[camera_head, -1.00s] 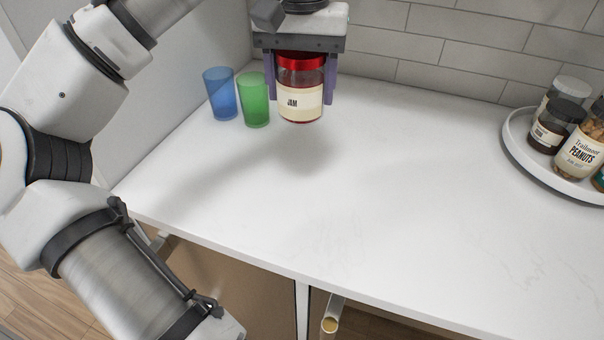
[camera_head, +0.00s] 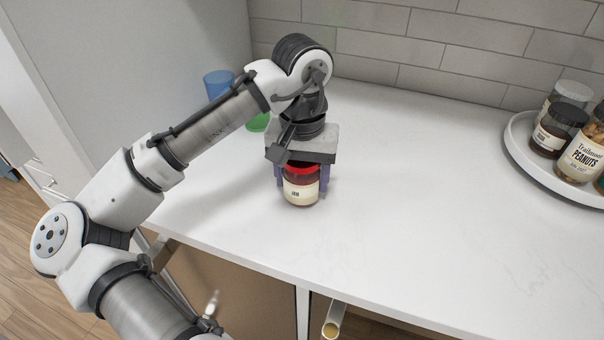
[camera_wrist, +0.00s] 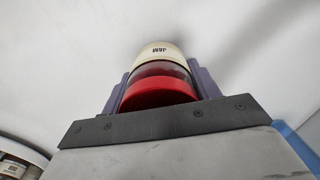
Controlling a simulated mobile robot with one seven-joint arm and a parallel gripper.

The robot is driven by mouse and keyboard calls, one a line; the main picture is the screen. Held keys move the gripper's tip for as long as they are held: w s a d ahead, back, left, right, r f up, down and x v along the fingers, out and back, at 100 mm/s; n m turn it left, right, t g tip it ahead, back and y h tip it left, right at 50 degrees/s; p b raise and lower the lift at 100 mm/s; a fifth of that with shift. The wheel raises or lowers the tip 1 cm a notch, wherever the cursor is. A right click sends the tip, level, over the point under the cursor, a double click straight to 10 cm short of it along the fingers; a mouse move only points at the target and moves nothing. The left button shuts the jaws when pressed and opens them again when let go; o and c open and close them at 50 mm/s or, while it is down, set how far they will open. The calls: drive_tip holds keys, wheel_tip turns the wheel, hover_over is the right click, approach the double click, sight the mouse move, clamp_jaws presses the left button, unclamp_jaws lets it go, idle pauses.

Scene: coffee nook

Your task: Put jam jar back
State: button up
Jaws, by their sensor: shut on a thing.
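The jam jar (camera_head: 301,190) has a red lid, dark red contents and a cream label reading JAM. My gripper (camera_head: 298,176) is shut on it from above, with a purple finger on each side. The jar is upright over the left-middle part of the counter; I cannot tell for sure how far its base is above the surface. In the wrist view the jar (camera_wrist: 160,72) sits between the fingers, lid towards the camera. A round white tray (camera_head: 537,167) holding several jars is at the right edge, well apart from my gripper.
A blue cup (camera_head: 217,82) and a green cup (camera_head: 257,123) stand at the back left, partly hidden by my arm. The counter (camera_head: 420,190) between jam jar and tray is clear. A tiled wall bounds the back.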

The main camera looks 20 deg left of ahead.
drive_tip(key=shift+f, duration=0.2)
drive_tip(key=o, duration=1.2)
